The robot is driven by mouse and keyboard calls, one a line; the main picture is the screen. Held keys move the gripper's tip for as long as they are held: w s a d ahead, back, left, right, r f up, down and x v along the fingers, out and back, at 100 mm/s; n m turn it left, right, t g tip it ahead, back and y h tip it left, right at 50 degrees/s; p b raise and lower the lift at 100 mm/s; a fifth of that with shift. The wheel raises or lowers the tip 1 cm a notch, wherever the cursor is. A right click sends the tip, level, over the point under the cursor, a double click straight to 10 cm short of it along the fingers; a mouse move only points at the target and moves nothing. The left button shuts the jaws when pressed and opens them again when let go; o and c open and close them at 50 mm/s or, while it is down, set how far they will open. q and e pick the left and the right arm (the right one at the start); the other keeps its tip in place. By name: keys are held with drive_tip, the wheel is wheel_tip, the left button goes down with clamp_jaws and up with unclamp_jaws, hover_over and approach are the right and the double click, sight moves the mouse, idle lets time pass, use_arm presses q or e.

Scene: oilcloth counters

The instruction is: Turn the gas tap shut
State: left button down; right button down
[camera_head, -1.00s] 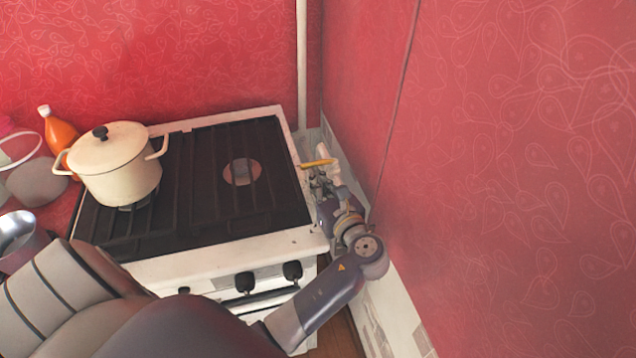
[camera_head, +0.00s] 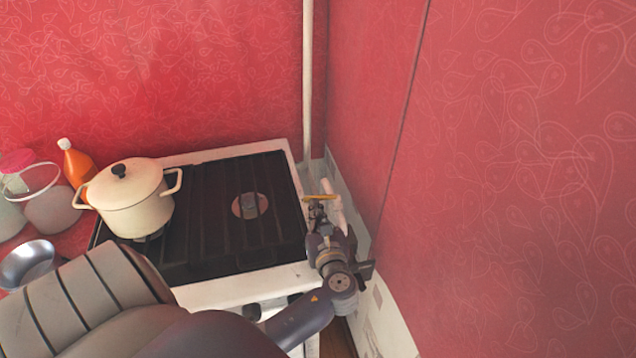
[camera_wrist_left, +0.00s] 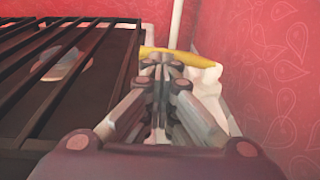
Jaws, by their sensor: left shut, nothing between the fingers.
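The gas tap's yellow lever (camera_head: 321,197) shows at the right side of the stove, near the red side wall. It also shows in the left wrist view as a yellow bar (camera_wrist_left: 182,58) lying across, just beyond the fingertips. A pale, whitish pipe part (camera_head: 337,210) is beside and below it. My left gripper (camera_head: 318,209) is at the lever, its fingers together with nothing between them. In the left wrist view the fingertips (camera_wrist_left: 161,62) overlap the bar's near edge; whether they touch it I cannot tell. My right gripper is not in view.
The stove (camera_head: 225,293) with black grates stands left of my gripper. A cream lidded pot (camera_head: 137,215) sits on its left side. An orange bottle (camera_head: 77,163), jars and a metal bowl (camera_head: 28,265) are farther left. The side wall (camera_head: 500,200) is close on the right.

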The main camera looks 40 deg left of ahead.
use_arm(q)
drive_tip(key=v, duration=1.2)
drive_tip(key=shift+f, duration=0.1)
